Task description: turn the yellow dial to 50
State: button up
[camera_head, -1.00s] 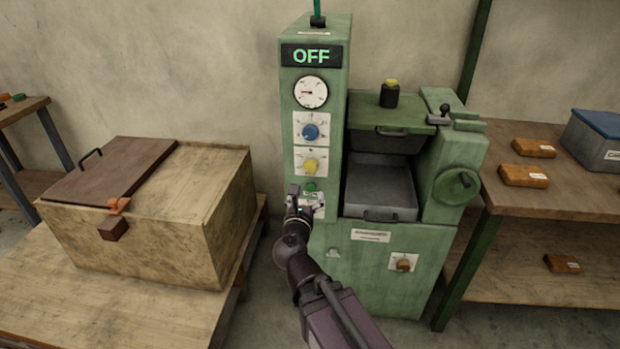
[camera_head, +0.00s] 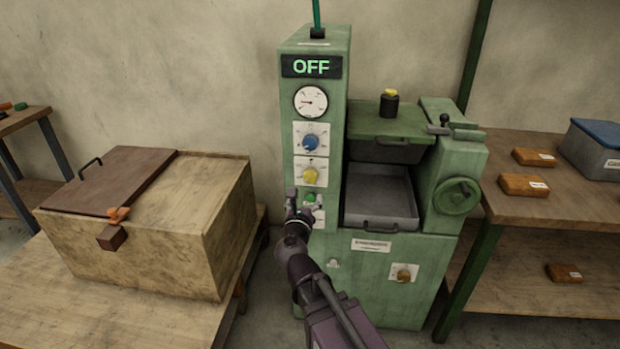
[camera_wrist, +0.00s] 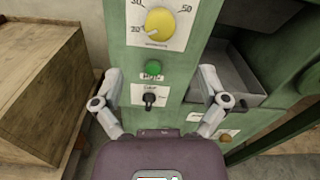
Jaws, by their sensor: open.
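The yellow dial (camera_head: 311,175) sits on a white scale plate on the front of the green machine, below a blue dial. In the wrist view the yellow dial (camera_wrist: 160,24) is at the top, with 30 and 50 readable on its scale and its pointer toward the lower left, near a mark that looks like 20. My gripper (camera_head: 299,196) is just below the dial in the head view, apart from it. In the wrist view my gripper (camera_wrist: 164,78) has its two fingers spread wide with nothing between them but the panel behind.
A green button (camera_wrist: 153,68) and a small black switch (camera_wrist: 150,100) lie below the dial. The display (camera_head: 311,67) reads OFF. A blue dial (camera_head: 311,142) and gauge (camera_head: 311,101) are above. A wooden box (camera_head: 150,220) stands left; an open tray (camera_head: 380,197) is right.

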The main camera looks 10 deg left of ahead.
aim_at(310, 179)
jog(key=w, duration=1)
jog(key=shift+w, duration=0.3)
jog(key=c, duration=1.1)
